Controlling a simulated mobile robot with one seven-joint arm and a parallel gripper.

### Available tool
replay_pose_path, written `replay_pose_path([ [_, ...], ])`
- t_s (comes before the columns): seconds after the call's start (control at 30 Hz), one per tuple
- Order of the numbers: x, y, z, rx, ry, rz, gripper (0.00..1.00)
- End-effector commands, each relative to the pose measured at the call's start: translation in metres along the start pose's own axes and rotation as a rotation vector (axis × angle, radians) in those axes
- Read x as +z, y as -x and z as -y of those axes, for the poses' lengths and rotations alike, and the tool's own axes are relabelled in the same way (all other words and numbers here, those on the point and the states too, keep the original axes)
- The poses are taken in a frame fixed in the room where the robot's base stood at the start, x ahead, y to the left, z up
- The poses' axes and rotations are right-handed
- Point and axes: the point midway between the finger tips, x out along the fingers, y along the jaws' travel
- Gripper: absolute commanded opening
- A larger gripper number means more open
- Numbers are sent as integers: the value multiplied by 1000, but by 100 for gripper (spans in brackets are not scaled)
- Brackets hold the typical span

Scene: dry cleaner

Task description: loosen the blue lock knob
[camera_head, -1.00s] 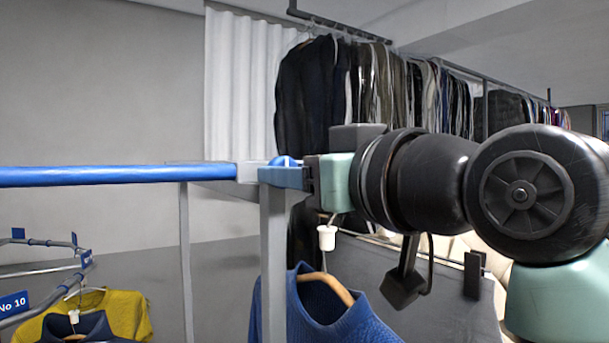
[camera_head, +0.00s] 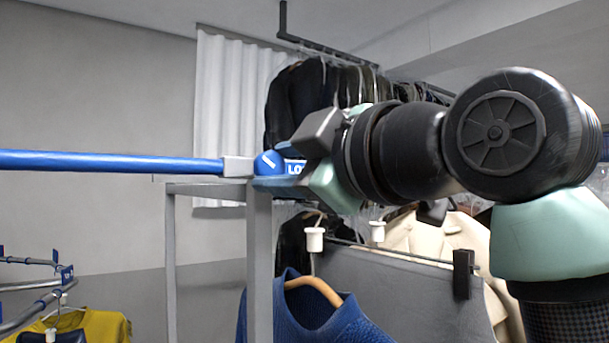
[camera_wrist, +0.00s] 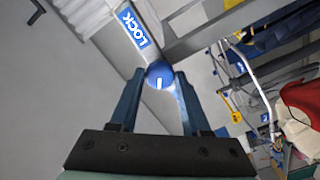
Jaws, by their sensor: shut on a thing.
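The blue lock knob (camera_head: 268,163) is round with a white line on it. It sits at the right end of a blue bar (camera_head: 110,162), by a grey bracket (camera_head: 237,167). In the wrist view the knob (camera_wrist: 159,75) lies between the two blue fingertips. My gripper (camera_wrist: 160,82) is shut on it, its fingers on either side. In the head view my gripper (camera_head: 275,182) reaches the knob from the right, with its body tilted. A blue LOCK label (camera_head: 296,168) is partly hidden behind it; the label (camera_wrist: 134,28) shows whole in the wrist view.
A grey post (camera_head: 259,265) stands below the knob. A blue sweater (camera_head: 315,310) on a hanger and a yellow garment (camera_head: 95,325) hang below. Dark clothes (camera_head: 300,95) hang on a rail behind. The wall side at left is clear above the bar.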

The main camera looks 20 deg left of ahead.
Motion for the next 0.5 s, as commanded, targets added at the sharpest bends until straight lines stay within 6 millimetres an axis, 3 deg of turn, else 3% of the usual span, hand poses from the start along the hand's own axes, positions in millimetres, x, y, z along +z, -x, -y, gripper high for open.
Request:
replay_pose_path([
  [0.5, 0, 0, 0, 0, 445, -1, 0],
])
